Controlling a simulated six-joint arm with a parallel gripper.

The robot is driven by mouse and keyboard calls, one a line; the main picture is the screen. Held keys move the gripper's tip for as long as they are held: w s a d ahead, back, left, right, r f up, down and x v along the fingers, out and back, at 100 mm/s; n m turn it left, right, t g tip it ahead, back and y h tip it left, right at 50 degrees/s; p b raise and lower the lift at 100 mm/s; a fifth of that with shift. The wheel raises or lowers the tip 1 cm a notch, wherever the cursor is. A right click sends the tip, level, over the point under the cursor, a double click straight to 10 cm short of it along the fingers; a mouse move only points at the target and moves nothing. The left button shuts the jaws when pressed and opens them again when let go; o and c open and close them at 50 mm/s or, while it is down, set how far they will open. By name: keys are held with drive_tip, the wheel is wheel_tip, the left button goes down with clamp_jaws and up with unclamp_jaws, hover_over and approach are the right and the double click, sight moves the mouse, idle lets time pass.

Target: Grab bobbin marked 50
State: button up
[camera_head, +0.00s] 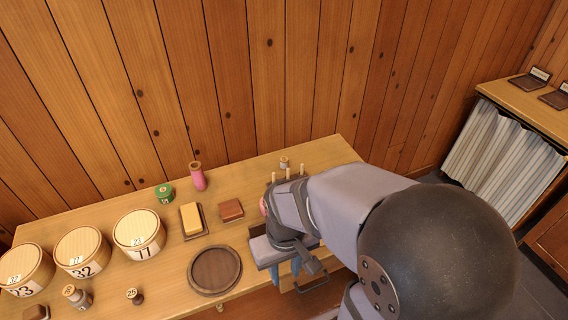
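No number that reads clearly as 50 shows on any bobbin. A turned wooden bobbin (77,296) with a hard-to-read label stands at the front left of the table. A smaller dark bobbin (133,296), whose top label looks like 25, stands to its right. Another small bobbin (284,162) stands at the back edge, its marking too small to read. My gripper (285,270) is over the table's front edge at right, far from the two front bobbins. Its blue fingers are apart with nothing seen between them. My arm hides part of the table's right side.
Several round numbered boxes (139,234) line the table's left. A green tin (164,193), pink vase (197,176), yellow block (191,218), brown block (231,210) and round dark tray (214,270) occupy the middle. Upright pegs (288,174) stand behind my gripper. A wooden wall backs the table.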

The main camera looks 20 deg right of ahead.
drive_tip(key=n+t+y+b, duration=0.2)
drive_tip(key=n+t+b, duration=0.1)
drive_tip(key=t+b, duration=0.95)
hover_over(287, 163)
drive_tip(key=s+d, duration=0.3)
wheel_tip(287, 163, down, 3)
drive_tip(key=f+y, duration=0.1)
drive_tip(key=s+f+n+y+b, duration=0.1)
drive_tip(key=s+f+n+y, duration=0.1)
drive_tip(key=shift+d+f, duration=0.15)
drive_tip(key=shift+d, duration=0.15)
drive_tip(key=shift+s+f+g+y+b, duration=0.25)
drive_tip(key=shift+s+f+y+b, duration=0.15)
drive_tip(key=shift+f+y, duration=0.1)
drive_tip(key=shift+p+x, duration=0.35)
drive_tip(key=shift+x, duration=3.3)
drive_tip(key=shift+s+a+f, duration=0.15)
drive_tip(key=shift+f, duration=0.05)
drive_tip(key=c, duration=0.7)
